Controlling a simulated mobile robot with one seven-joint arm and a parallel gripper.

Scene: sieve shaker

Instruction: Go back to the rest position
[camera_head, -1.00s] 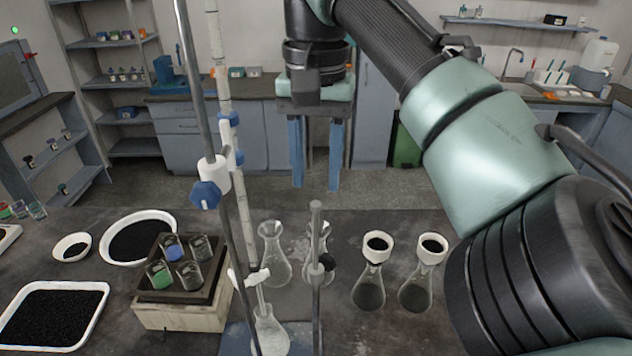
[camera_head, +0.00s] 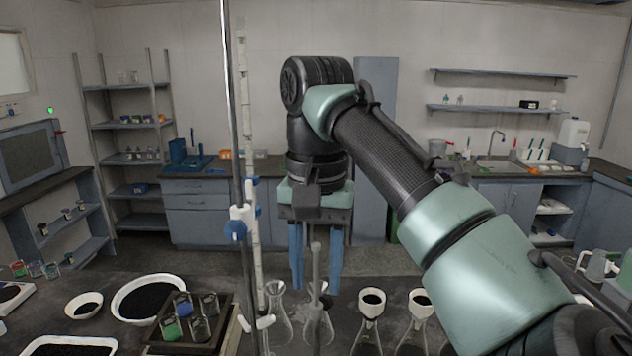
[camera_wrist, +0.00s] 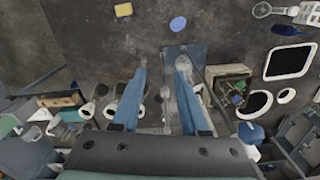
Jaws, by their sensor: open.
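My gripper (camera_head: 315,262) hangs above the dark workbench with its two blue fingers pointing down and spread apart. In the wrist view the gripper (camera_wrist: 160,85) is over the bench, and a flask with a blue-grey base plate (camera_wrist: 181,52) lies in view beyond the fingertips.
A burette stand (camera_head: 238,180) rises left of my gripper. Glass flasks (camera_head: 281,318) and funnel-topped flasks (camera_head: 368,330) stand on the bench. A wooden box with a tray of small beakers (camera_head: 190,325), white bowls (camera_head: 84,306) and a black-filled tray (camera_head: 70,347) are at left.

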